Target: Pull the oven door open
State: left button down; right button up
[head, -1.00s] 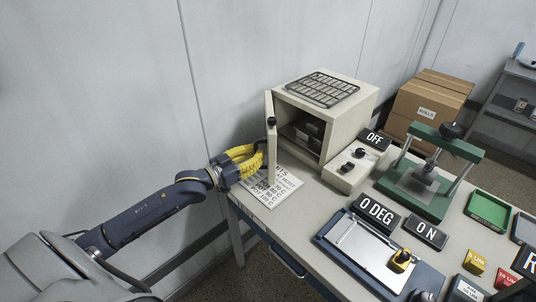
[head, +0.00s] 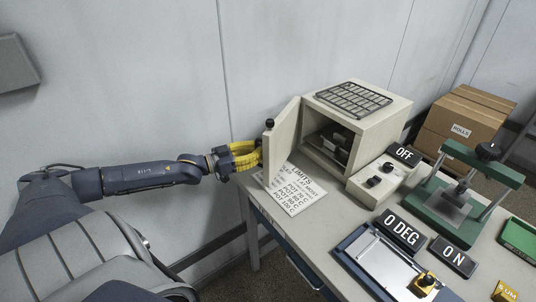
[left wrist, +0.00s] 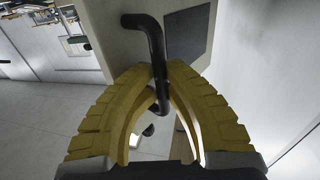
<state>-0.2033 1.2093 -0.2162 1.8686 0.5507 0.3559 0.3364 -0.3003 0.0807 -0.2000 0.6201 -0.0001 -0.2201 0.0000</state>
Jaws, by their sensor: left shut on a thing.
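The beige oven (head: 370,122) stands on the table with its door (head: 285,134) swung wide open to the left, and its dark inside shows. My left gripper (head: 258,155) is at the door's outer face. In the left wrist view its yellow fingers (left wrist: 160,85) are shut on the black bar handle (left wrist: 155,45). In the head view the handle is mostly hidden by the fingers and the door. My right gripper is in neither view.
A wire rack (head: 354,99) lies on top of the oven. A limits sheet (head: 293,190) lies in front of the door. A control box (head: 378,180), a green press (head: 462,200) and a coating plate (head: 392,262) stand to the right. A wall is close behind the gripper.

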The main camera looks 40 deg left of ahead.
pick_arm(q)
jog(key=shift+w+a+f, duration=0.1)
jog(key=shift+a, duration=0.95)
jog(key=shift+w+a+f, duration=0.1)
jog(key=shift+a, duration=0.95)
jog(key=c, duration=1.6)
grip_release()
jog(key=shift+s+a+r, duration=0.1)
jog(key=shift+s, duration=0.05)
jog(key=shift+c, duration=0.2)
jog(key=shift+o, duration=0.9)
jog(key=shift+r, duration=0.1)
jog(key=v, duration=0.7)
jog(key=shift+s, duration=0.15)
